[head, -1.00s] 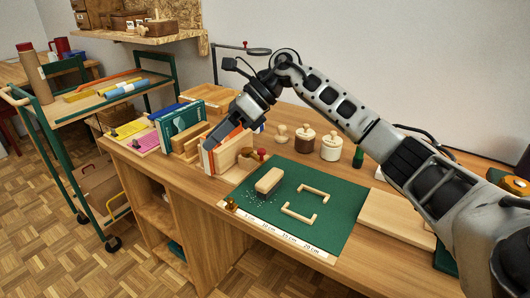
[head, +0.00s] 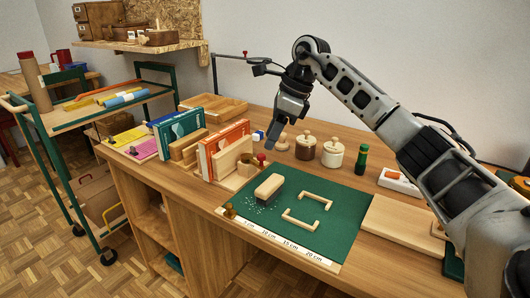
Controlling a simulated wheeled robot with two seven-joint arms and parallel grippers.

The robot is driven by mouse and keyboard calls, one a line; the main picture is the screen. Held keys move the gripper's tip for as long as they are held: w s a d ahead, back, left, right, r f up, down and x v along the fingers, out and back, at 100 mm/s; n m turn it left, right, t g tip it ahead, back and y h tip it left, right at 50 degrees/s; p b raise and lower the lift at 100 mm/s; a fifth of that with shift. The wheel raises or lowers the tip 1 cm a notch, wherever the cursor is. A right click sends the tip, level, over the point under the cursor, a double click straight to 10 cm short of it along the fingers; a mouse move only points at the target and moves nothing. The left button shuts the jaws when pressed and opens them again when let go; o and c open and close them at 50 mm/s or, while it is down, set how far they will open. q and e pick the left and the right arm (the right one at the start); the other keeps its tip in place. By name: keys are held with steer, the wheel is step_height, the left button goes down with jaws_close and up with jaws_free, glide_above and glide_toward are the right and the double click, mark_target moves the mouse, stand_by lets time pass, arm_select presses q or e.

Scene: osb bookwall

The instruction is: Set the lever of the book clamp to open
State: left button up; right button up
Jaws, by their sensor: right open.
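The book clamp (head: 234,158) is a light wooden block on the bench, standing against the upright orange books (head: 221,138). A small red knob (head: 261,158) shows at its right end and looks like the end of its lever. The lever's exact setting is too small to tell. My right gripper (head: 270,143) is open and empty, pointing down just above and beside the red knob. A gap seems to show between fingertips and knob. My left gripper is not in view.
A green mat (head: 333,230) with a wooden block (head: 269,186) and two-ended wooden handles lies in front. Lidded jars (head: 332,152) and a green bottle (head: 361,157) stand behind. Teal books (head: 180,127) stand to the left. A green cart (head: 105,106) stands left of the bench.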

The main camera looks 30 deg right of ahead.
mark_target(262, 155)
steer(key=x, duration=0.4)
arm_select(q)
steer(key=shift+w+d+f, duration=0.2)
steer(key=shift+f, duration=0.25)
arm_select(e)
steer(key=shift+w+a+f, duration=0.1)
steer(key=shift+f, duration=0.3)
jaws_close()
